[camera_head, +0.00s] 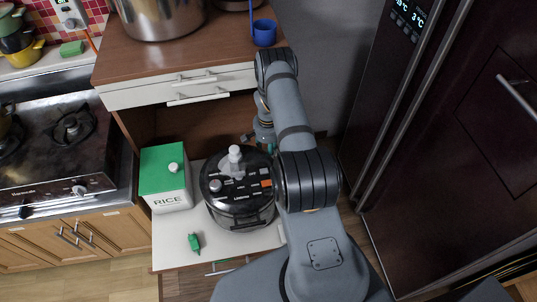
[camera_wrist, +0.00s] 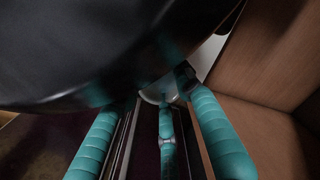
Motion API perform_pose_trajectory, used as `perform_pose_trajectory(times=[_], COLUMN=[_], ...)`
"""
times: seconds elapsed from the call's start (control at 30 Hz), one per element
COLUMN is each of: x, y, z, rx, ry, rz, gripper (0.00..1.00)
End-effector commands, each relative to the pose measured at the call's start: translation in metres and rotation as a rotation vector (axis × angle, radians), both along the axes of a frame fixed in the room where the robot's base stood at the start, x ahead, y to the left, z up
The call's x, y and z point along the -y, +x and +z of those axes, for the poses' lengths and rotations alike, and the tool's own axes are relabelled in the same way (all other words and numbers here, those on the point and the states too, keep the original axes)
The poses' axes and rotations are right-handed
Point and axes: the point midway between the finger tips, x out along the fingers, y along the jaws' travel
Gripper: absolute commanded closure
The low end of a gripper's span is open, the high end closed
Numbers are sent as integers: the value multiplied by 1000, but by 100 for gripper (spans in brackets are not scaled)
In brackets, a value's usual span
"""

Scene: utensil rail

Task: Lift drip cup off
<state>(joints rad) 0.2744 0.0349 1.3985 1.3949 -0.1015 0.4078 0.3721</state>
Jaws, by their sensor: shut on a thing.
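The black rice cooker (camera_head: 238,205) stands on the pulled-out white shelf, its lid closed. My gripper (camera_head: 262,143) is at the cooker's back right side, mostly hidden by my arm. In the wrist view the cooker's dark rounded body (camera_wrist: 90,45) fills the upper left. My gripper's teal fingers (camera_wrist: 162,98) reach in beneath its edge and are shut on a small pale piece, which looks like the drip cup (camera_wrist: 152,94). Most of the cup is hidden by the fingers and the cooker, so I cannot tell whether it is still attached.
A green-lidded rice box (camera_head: 168,190) stands left of the cooker. A small green object (camera_head: 194,243) lies on the shelf in front. The wooden cabinet wall (camera_wrist: 275,55) is close on the right in the wrist view. A dark fridge (camera_head: 375,95) stands to the right.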

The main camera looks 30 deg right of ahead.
Motion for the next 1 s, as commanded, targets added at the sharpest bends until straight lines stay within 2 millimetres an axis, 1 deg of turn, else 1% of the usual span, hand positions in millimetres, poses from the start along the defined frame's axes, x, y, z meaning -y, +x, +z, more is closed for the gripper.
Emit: perform_pose_trajectory(times=[0.17,0.27,0.33,0.4,0.7,0.8,1.0], x=[1,1,2,11,44,51,59], y=[1,2,2,-13,-70,-83,-97], z=[13,27,40,48,86,96,105], rx=[3,6,7,2,6,6,5], ry=[-1,-2,-3,-1,-3,-3,-2], rz=[0,-1,-1,-7,-6,-4,-1], gripper=[97,97,97,97,97,97,97])
